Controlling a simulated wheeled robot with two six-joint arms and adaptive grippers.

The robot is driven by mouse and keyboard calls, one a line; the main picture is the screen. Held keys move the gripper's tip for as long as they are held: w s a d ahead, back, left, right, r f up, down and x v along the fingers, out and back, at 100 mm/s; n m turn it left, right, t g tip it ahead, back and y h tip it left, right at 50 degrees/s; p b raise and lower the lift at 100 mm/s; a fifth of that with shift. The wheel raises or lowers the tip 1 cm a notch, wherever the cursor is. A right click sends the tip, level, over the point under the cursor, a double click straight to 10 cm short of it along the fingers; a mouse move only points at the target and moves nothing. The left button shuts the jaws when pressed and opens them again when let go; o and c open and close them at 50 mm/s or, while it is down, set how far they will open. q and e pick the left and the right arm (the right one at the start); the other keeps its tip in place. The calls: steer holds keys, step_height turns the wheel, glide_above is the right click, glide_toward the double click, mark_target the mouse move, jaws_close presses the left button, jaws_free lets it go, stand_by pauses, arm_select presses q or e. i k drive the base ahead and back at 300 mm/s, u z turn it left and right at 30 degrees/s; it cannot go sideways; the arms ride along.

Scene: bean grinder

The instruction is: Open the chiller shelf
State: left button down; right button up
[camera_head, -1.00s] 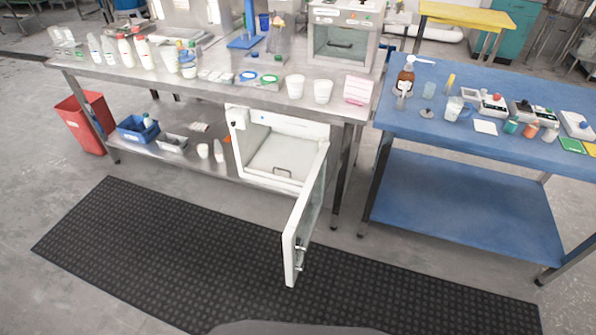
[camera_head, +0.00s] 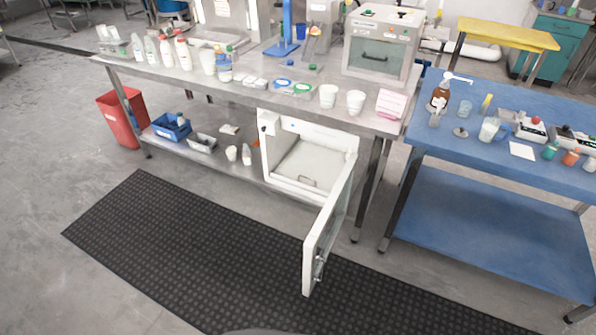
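The white chiller (camera_head: 266,140) sits under the steel table, on its lower shelf. Its door (camera_head: 322,240) is swung wide open toward me, with a metal handle (camera_head: 318,268) on its outer side. Inside the chiller is a pale shelf or drawer (camera_head: 306,165) with a small dark handle (camera_head: 308,182) at its front edge. The shelf appears to be inside the chiller body. Neither of my grippers is in view.
The steel table (camera_head: 250,95) carries bottles, cups and a white oven-like box (camera_head: 350,60). A blue table (camera_head: 470,155) stands at the right. A red bin (camera_head: 118,118) is at the left. The black floor mat (camera_head: 190,250) in front is clear.

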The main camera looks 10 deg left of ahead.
mark_target(313, 165)
steer(key=u, duration=1.35)
steer(key=i, duration=3)
steer(key=z, duration=3.95)
steer(key=i, duration=0.5)
steer(key=u, duration=0.15)
